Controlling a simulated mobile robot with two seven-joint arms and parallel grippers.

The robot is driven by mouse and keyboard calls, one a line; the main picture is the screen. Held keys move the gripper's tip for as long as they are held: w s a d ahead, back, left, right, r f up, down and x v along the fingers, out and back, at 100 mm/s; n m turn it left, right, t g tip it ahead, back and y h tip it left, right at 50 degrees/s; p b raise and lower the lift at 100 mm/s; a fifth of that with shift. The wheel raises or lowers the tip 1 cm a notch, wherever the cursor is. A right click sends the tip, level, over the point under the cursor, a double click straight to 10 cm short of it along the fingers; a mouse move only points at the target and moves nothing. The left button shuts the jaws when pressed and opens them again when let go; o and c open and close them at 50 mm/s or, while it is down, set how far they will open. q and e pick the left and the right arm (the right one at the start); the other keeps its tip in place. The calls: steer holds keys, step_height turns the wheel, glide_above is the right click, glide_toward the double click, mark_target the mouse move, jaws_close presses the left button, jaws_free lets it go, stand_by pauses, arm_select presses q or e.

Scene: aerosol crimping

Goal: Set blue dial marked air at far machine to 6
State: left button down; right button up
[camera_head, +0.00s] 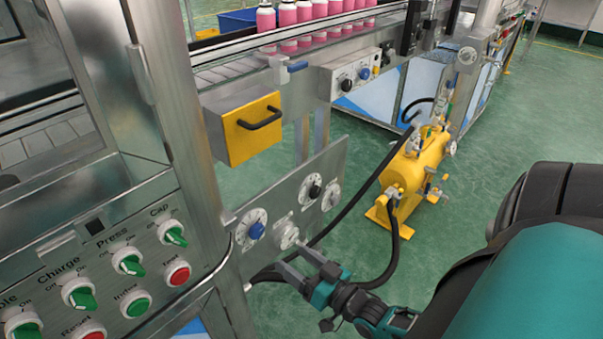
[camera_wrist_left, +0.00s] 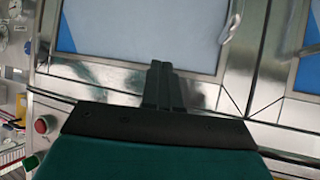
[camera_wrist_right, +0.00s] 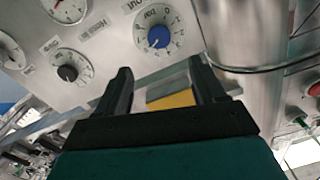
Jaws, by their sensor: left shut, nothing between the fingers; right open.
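A blue dial (camera_head: 256,231) on a white numbered disc sits on the steel panel (camera_head: 285,205) below the yellow box. In the right wrist view the blue dial (camera_wrist_right: 158,37) appears upside down, with a small label beside it; its setting is too small to read surely. Another blue knob (camera_head: 364,73) is on the control box farther along the line. My right gripper (camera_head: 292,257) is open and empty, below and right of the nearer blue dial, apart from it; its fingers (camera_wrist_right: 160,68) point toward the panel. My left gripper (camera_wrist_left: 160,66) is shut and empty, before a steel-framed cabinet.
A black dial (camera_head: 314,191) and gauges (camera_head: 330,197) share the panel. The yellow box (camera_head: 243,130) with a black handle juts out above. A yellow tank (camera_head: 415,165) with black hoses stands on the green floor behind. Green switches (camera_head: 130,264) line the near cabinet.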

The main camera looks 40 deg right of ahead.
mark_target(258, 233)
arm_select(q)
steer(key=shift+r, duration=0.1)
arm_select(e)
steer(key=shift+s, duration=0.5)
steer(key=shift+n, duration=0.3)
steer(key=w+b, duration=0.2)
steer(key=w, duration=0.1)
steer(key=w+b, duration=0.2)
steer(key=w, duration=0.2)
steer(key=w+b, duration=0.3)
steer(key=w, duration=0.1)
steer(key=shift+a+f, duration=0.25)
steer(key=shift+a, duration=0.15)
arm_select(q)
steer(key=shift+w+d+f, duration=0.1)
steer(key=shift+d+f, duration=0.15)
steer(key=shift+f, duration=0.65)
steer(key=shift+w+d+f, duration=0.1)
steer(key=shift+d+f, duration=0.1)
steer(key=shift+f, duration=0.65)
steer(key=shift+w+d+f, duration=0.1)
steer(key=shift+d+f, duration=0.15)
steer(key=shift+f, duration=0.65)
arm_select(e)
steer(key=shift+w+r, duration=0.1)
steer(key=shift+w, duration=0.5)
steer(key=shift+c, duration=0.2)
